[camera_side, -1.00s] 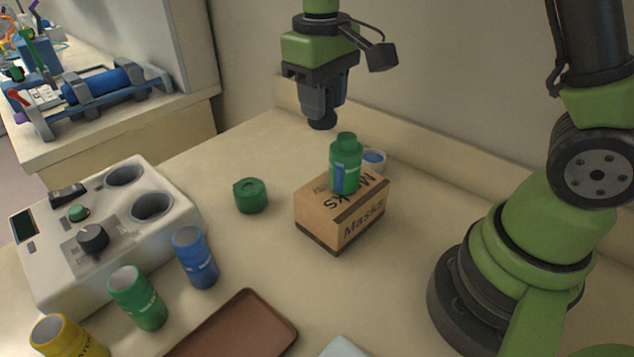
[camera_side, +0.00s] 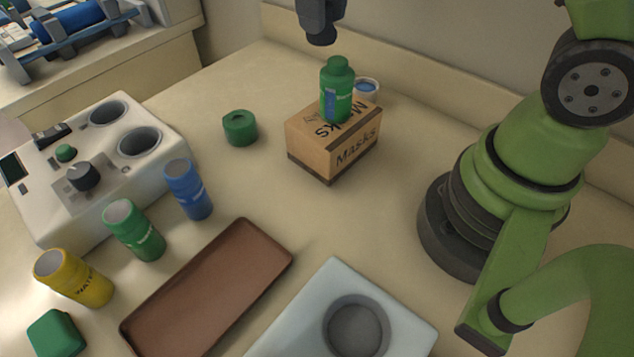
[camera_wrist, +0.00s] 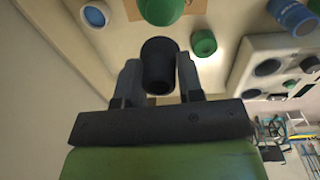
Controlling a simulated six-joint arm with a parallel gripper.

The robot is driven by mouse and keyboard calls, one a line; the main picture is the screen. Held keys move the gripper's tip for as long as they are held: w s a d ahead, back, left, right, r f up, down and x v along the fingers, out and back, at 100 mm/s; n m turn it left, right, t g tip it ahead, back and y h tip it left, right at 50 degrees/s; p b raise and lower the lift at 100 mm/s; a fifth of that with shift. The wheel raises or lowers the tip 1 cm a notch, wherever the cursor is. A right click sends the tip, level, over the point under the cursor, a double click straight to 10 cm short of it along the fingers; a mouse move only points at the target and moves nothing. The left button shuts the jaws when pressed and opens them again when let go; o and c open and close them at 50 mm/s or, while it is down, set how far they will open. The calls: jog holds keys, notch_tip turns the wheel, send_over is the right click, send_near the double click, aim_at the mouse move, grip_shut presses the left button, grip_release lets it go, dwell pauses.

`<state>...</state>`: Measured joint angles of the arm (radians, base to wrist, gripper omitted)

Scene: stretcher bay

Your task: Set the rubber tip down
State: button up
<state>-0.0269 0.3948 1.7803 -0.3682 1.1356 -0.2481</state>
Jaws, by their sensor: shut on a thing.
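The rubber tip (camera_side: 321,38) is a short dark cup-like piece. My gripper (camera_side: 320,25) is shut on it and holds it in the air at the top of the side view, above and behind the Masks box. In the wrist view the rubber tip (camera_wrist: 160,66) sits between the two fingers of my gripper (camera_wrist: 160,82), its dark hollow end facing the camera. The upper part of my gripper is cut off by the side view's top edge.
A green bottle (camera_side: 337,92) stands on the Masks box (camera_side: 333,150). A brown tray (camera_side: 205,290), a grey holder with a round recess (camera_side: 305,310), several cups and a white device (camera_side: 95,190) occupy the front and left.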

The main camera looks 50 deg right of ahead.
jog(key=r, duration=0.5)
jog(key=shift+a, duration=0.3)
jog(key=a+n, duration=0.2)
jog(key=a, duration=0.1)
jog(key=s+a+n, duration=0.1)
jog(key=a+n, duration=0.1)
jog(key=a, duration=0.1)
jog(key=a+n, duration=0.2)
jog(key=n, duration=0.1)
jog(key=shift+s+a+f, duration=0.1)
jog(key=shift+s+a, duration=0.1)
jog(key=shift+a, duration=0.2)
jog(key=s+a+n, duration=0.3)
jog(key=a+n, duration=0.3)
jog(key=a, duration=0.1)
notch_tip(320, 180, down, 20)
jog(key=shift+d+r, duration=0.15)
jog(key=shift+r, duration=0.05)
jog(key=shift+f, duration=2.5)
jog(key=o, duration=0.9)
jog(key=shift+f, duration=0.1)
